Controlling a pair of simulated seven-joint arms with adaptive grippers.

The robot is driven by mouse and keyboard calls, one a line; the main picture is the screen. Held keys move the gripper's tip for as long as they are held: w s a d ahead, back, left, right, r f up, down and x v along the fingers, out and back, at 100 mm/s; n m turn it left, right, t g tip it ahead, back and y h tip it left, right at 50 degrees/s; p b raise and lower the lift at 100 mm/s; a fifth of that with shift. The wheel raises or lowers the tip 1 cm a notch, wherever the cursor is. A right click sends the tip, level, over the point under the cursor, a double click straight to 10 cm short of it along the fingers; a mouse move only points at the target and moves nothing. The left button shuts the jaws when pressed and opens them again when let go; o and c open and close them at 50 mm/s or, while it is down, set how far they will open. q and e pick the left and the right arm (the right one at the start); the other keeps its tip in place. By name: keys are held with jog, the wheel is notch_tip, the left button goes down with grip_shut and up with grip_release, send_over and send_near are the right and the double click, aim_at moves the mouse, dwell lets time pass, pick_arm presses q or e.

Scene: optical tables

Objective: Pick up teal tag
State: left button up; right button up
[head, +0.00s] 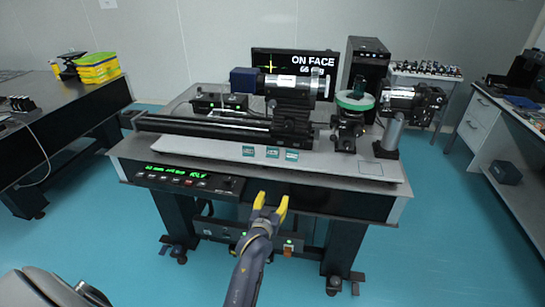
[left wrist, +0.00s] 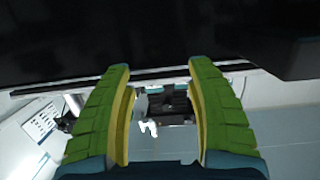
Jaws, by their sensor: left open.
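Three small teal tags lie in a row on the light front strip of the central optical table: a left tag (head: 248,151), a middle tag (head: 272,153) and a right tag (head: 291,155). They carry pale markings too small to read. My left gripper (head: 271,199) is open and empty in front of the table's front panel, lower in the picture than the tags and apart from them. Its two spread fingers also show in the left wrist view (left wrist: 160,78). I cannot identify a tag for sure in that view. My right gripper is not in view.
The central table (head: 380,187) carries a long black rail (head: 200,127), a cylindrical optic (head: 290,86) and a green-rimmed round stage (head: 354,102) behind the tags. A monitor (head: 293,62) stands at the back.

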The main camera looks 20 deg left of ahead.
aim_at(272, 148)
pick_arm(q)
jog(key=a+r+n+t+y, duration=0.1)
jog(key=a+r+y, duration=0.15)
jog(key=r, duration=0.85)
jog(key=shift+h, duration=0.25)
jog(key=x, duration=1.7)
jog(key=shift+a, duration=0.25)
jog(key=shift+o, duration=0.2)
jog(key=shift+s, duration=0.1)
jog(key=c, duration=0.7)
